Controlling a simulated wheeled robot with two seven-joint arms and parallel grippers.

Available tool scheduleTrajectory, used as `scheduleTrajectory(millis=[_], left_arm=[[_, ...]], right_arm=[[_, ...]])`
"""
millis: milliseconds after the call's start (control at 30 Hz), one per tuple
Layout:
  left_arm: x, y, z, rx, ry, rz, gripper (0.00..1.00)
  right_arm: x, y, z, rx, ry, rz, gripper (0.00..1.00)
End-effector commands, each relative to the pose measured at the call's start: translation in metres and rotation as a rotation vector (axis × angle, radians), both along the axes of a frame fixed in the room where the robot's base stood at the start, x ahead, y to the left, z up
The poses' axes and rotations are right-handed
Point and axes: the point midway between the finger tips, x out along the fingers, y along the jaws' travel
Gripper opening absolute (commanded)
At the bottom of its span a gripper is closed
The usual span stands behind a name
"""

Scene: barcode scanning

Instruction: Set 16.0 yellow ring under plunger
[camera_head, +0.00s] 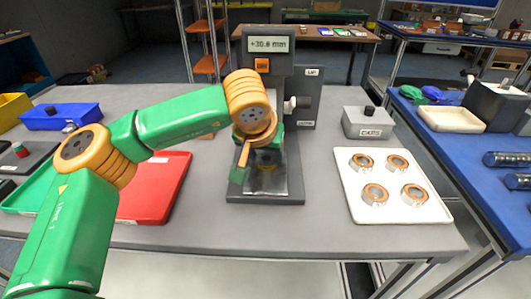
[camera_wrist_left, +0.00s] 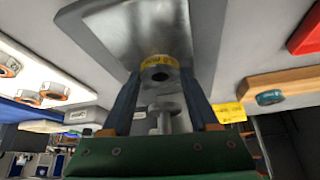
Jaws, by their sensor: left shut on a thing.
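The yellow ring (camera_wrist_left: 157,61) shows in the left wrist view between my left gripper's fingertips (camera_wrist_left: 158,76), with the grey metal plate of the gauge stand (camera_wrist_left: 135,32) behind it. My left gripper (camera_head: 262,165) is shut on the ring, in front of the stand in the head view. The grey cylindrical plunger (camera_wrist_left: 166,108) shows between the fingers, close to the ring. Whether it touches the ring, I cannot tell. The gauge display (camera_head: 268,44) reads +30.8 mm. My wrist hides most of the plunger and ring in the head view. My right gripper is not in view.
A white tray (camera_head: 434,213) with several orange-and-grey rings is right of the stand. A grey labelled box (camera_head: 368,124) stands behind it. A red tray (camera_head: 150,205) and a blue bin (camera_head: 62,117) are on the left. The table front beside the stand is clear.

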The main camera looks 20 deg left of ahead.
Motion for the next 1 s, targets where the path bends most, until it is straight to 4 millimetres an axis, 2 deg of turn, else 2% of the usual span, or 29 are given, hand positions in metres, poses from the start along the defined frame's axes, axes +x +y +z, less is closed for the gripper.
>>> scheduleTrajectory(millis=[33,100,133,367,500,567,800,900,1000], left_arm=[[0.000,0.000,-0.001,0.000,0.000,0.000,0.66],[0.000,0.000,-0.001,0.000,0.000,0.000,0.85],[0.000,0.000,-0.001,0.000,0.000,0.000,0.90],[0.000,0.000,-0.001,0.000,0.000,0.000,0.90],[-0.003,-0.001,0.010,-0.002,-0.003,0.000,0.90],[-0.009,-0.002,0.021,-0.002,-0.005,-0.002,0.90],[-0.043,-0.004,0.081,-0.001,-0.006,-0.001,0.90],[-0.053,-0.005,0.097,0.000,-0.003,-0.001,0.90],[-0.058,-0.005,0.105,0.001,-0.002,-0.001,0.90]], right_arm=[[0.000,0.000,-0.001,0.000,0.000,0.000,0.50],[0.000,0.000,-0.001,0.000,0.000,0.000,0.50],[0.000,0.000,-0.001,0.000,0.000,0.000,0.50],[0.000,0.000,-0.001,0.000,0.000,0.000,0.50],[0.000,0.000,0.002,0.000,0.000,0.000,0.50],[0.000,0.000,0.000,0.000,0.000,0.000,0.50],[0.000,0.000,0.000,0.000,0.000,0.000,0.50],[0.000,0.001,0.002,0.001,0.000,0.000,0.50],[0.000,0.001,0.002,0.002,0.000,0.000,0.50]])
